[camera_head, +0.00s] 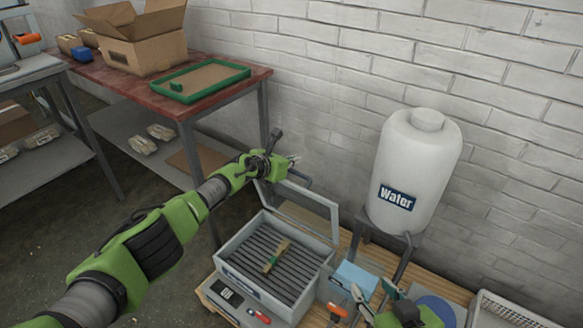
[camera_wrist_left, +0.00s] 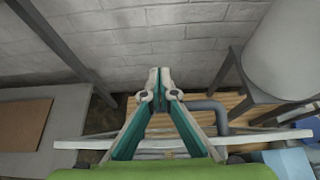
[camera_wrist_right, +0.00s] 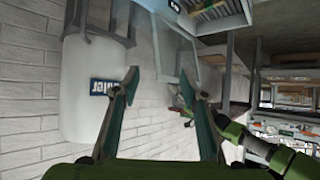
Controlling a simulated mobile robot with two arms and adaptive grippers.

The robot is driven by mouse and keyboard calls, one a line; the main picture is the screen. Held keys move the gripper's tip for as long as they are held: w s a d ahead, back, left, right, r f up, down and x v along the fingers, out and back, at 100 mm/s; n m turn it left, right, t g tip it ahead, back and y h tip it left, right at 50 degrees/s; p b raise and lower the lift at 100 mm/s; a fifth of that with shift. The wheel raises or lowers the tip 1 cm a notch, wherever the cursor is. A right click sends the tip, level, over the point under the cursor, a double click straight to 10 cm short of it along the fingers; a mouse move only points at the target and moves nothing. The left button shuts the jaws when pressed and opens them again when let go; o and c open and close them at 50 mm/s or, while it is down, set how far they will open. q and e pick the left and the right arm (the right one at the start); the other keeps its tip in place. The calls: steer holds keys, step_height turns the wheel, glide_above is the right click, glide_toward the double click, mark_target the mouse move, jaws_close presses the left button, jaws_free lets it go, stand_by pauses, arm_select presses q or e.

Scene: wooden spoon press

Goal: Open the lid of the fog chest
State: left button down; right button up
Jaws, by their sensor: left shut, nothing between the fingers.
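The fog chest (camera_head: 240,283) is a grey box at the lower middle of the head view, with dark slats inside. Its framed, see-through lid (camera_head: 338,222) stands raised at the back, tilted up. My left gripper (camera_head: 294,159) is shut and empty, just above and behind the lid's upper edge. In the left wrist view its fingertips (camera_wrist_left: 158,72) meet, and a pale bar, apparently the lid's edge (camera_wrist_left: 75,145), passes below them. Whether they touch is unclear. My right gripper (camera_head: 373,292) is right of the chest; its fingers (camera_wrist_right: 158,83) are apart and empty.
A wooden piece with a green part (camera_head: 280,250) lies on the slats. A white water tank (camera_head: 415,165) stands right of the lid against the brick wall. A blue box (camera_head: 356,277) is beside the chest. A red table (camera_head: 225,92) with a green tray stands behind left.

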arm_select(q)
steer(key=shift+w+d+b, duration=0.25)
steer(key=shift+w+b, duration=0.2)
steer(key=shift+b, duration=0.2)
arm_select(e)
steer(key=w+a+r+t+y, duration=0.1)
steer(key=w+r+t, duration=0.3)
steer(key=r, duration=0.5)
steer(key=shift+w+a+t+y, duration=0.2)
steer(key=shift+a+t+y, duration=0.1)
steer(key=shift+a+t, duration=0.3)
steer(key=shift+f, duration=0.1)
